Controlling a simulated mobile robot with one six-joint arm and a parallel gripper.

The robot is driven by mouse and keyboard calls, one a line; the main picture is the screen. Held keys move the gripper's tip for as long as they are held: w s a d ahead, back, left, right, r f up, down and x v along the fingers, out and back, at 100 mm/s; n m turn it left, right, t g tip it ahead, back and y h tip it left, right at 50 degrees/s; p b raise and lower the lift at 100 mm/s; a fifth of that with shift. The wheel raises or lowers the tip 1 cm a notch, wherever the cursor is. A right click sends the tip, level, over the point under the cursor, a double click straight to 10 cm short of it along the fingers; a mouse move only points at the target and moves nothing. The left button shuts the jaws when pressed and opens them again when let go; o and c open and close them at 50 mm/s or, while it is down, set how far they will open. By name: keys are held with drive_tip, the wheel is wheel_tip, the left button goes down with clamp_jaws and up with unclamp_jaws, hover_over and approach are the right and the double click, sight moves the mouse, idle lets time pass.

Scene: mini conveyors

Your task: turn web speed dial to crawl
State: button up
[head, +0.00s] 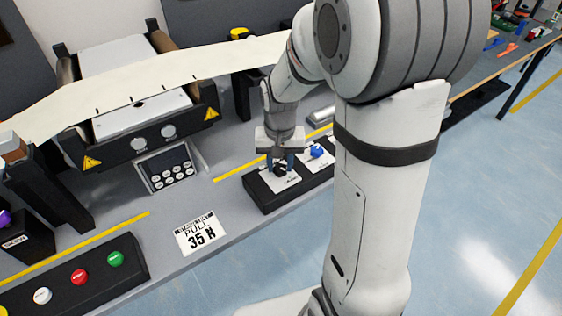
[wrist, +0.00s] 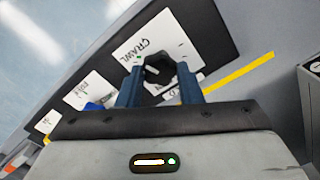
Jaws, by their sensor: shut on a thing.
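The black dial (wrist: 159,69) is on a white label plate (wrist: 150,42) on a dark panel.
A blue knob (head: 316,151) on its own white plate is just right of the dial. A small keypad (head: 169,168) and a cream web (head: 150,85) over rollers are behind left.

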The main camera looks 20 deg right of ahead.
sight(280, 167)
drive_tip(key=shift+n, duration=2.3)
drive_tip(key=o, duration=1)
drive_tip(key=shift+c, duration=0.2)
wheel_tip(280, 167, up, 8)
drive_tip(key=shift+f, duration=0.1)
